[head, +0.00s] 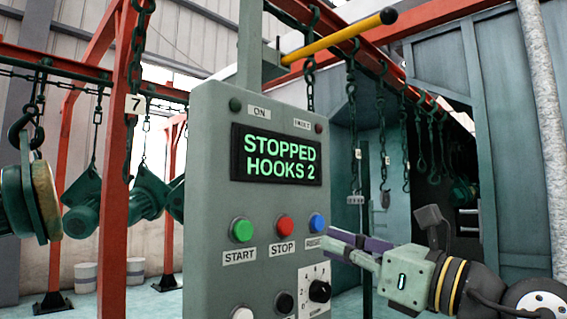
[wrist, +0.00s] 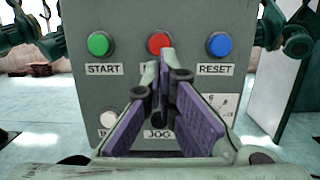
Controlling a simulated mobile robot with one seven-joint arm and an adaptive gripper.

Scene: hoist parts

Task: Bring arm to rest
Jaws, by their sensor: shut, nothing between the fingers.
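My gripper (head: 345,243) is shut and empty, in front of the lower right part of the grey control panel (head: 210,190). In the wrist view my gripper (wrist: 166,75) has its purple-padded fingers together, with the tips overlapping the lower part of the red STOP button (wrist: 160,41) and hiding most of its label. I cannot tell whether the tips touch the panel. The panel's display (head: 277,155) reads "STOPPED HOOKS 2". The green START button (head: 242,231) and blue RESET button (head: 317,222) show clear of the fingers.
A rotary dial (head: 319,291) sits low on the panel. A yellow lever (head: 340,43) sticks out above it. Red steel posts (head: 118,170) and hanging chains with hooks (head: 382,130) stand around. Green hoist parts (head: 90,222) hang at left. Floor shows at lower left.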

